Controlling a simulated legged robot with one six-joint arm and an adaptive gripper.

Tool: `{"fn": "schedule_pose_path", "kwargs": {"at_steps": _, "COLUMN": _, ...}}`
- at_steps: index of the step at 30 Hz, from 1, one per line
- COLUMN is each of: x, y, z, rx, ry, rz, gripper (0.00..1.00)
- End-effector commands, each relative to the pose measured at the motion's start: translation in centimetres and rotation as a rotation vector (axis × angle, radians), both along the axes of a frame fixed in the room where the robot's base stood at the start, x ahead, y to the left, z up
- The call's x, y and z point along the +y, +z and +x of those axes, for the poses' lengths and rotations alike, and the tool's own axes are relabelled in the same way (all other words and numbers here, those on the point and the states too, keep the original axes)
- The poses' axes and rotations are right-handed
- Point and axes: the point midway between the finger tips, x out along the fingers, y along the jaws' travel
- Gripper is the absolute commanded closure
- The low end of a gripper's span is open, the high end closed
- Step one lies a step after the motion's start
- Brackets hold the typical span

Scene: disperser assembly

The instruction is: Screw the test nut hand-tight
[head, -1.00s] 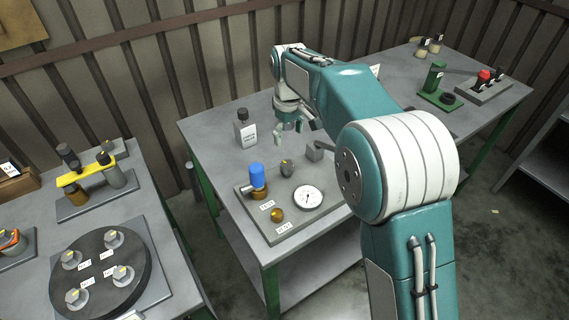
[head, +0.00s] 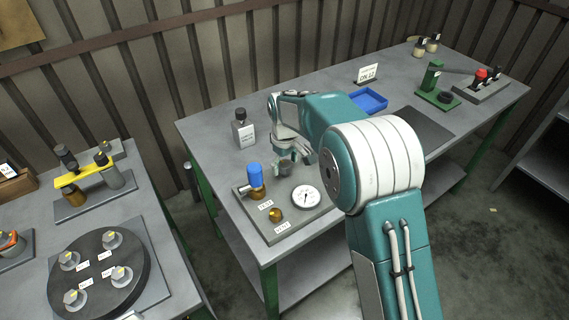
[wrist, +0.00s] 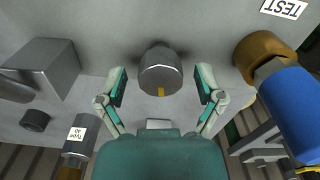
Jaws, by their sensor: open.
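The test nut (wrist: 160,70), a grey hex nut with a yellow mark on its face, sits between my open fingers in the wrist view, slightly beyond the fingertips. My gripper (wrist: 160,88) is open, with one finger on each side of the nut and a visible gap to both. In the head view my gripper (head: 288,156) is low over the back of the grey test plate (head: 285,231), and the nut (head: 283,169) shows just under it. The "TEST" label (wrist: 284,8) lies on the plate at upper right in the wrist view.
A round gauge (head: 306,198) and brass knob (head: 276,214) are on the plate's front. A grey block (wrist: 40,68) and labelled bottle (head: 243,132) are nearby. A blue tray (head: 369,101) lies farther right.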

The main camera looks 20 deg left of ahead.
Motion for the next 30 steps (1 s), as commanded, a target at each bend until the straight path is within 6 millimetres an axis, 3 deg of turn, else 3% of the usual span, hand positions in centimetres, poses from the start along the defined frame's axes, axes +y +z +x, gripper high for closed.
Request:
{"fn": "schedule_pose_path", "kwargs": {"at_steps": 4, "x": 0.01, "y": 0.01, "z": 0.0, "rx": 0.0, "ry": 0.0, "rz": 0.0, "gripper": 0.14}}
{"fn": "schedule_pose_path", "kwargs": {"at_steps": 9, "x": 0.02, "y": 0.01, "z": -0.01, "rx": 0.001, "ry": 0.0, "rz": -0.001, "gripper": 0.9}}
{"fn": "schedule_pose_path", "kwargs": {"at_steps": 10, "x": 0.01, "y": 0.01, "z": 0.0, "rx": 0.001, "ry": 0.0, "rz": -0.001, "gripper": 0.96}}
{"fn": "schedule_pose_path", "kwargs": {"at_steps": 20, "x": 0.01, "y": -0.1, "z": 0.03, "rx": 0.002, "ry": -0.021, "rz": -0.001, "gripper": 0.96}}
{"fn": "schedule_pose_path", "kwargs": {"at_steps": 30, "x": 0.0, "y": -0.18, "z": 0.01, "rx": 0.002, "ry": -0.208, "rz": -0.002, "gripper": 0.96}}
